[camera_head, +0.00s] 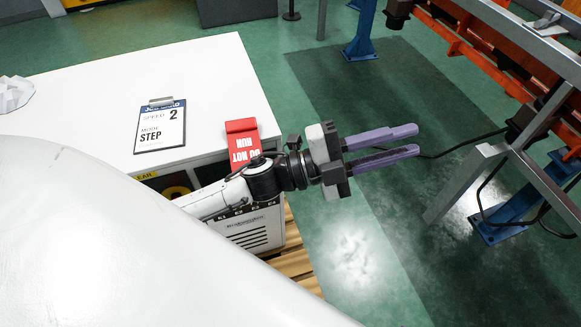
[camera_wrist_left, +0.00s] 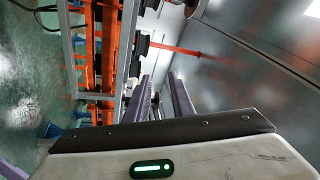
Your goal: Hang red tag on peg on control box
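The red tag (camera_head: 243,146), with upside-down white lettering "DO NOT RUN", is at the front edge of the white control box (camera_head: 215,80). Its plain red upper part lies at the top edge and its lettered part hangs down the front. My left wrist covers its lower right part. I cannot make out the peg, nor whether the tag hangs on it. My left gripper (camera_head: 416,140) has purple fingers, held apart and empty. It points right, past the box, away from the tag. The fingers also show apart in the left wrist view (camera_wrist_left: 161,80).
A clipboard (camera_head: 160,127) reading "SPEED 2, MODE STEP" lies on the box top. A crumpled white object (camera_head: 14,93) is at its far left. An orange and grey frame (camera_head: 500,70) with blue feet stands at the right. Green floor lies between.

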